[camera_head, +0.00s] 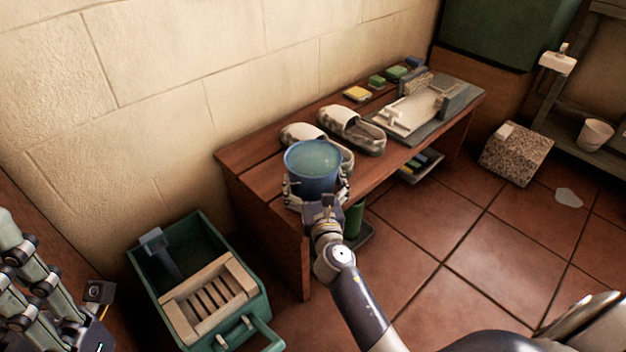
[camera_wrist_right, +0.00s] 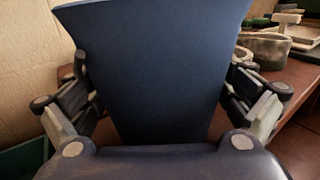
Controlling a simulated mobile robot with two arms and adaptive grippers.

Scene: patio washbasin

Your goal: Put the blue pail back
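The blue pail (camera_head: 312,166) is at the near left end of the wooden bench (camera_head: 262,182), upright, with a pale blue-green surface inside that looks like water. My right gripper (camera_head: 318,188) has its fingers on both sides of the pail, pressed against its wall. In the right wrist view the pail (camera_wrist_right: 160,65) fills the middle between the fingers. Whether its base rests on the bench or is just above it is hidden. My left gripper (camera_head: 40,280) is at the lower left edge, partly cut off, away from the pail; its opening is unclear.
A pair of clogs (camera_head: 352,130) stands on the bench right behind the pail. A grey board with a white tool (camera_head: 412,110) and several sponges (camera_head: 376,82) lie farther right. A green crate (camera_head: 262,300) is on the floor at left.

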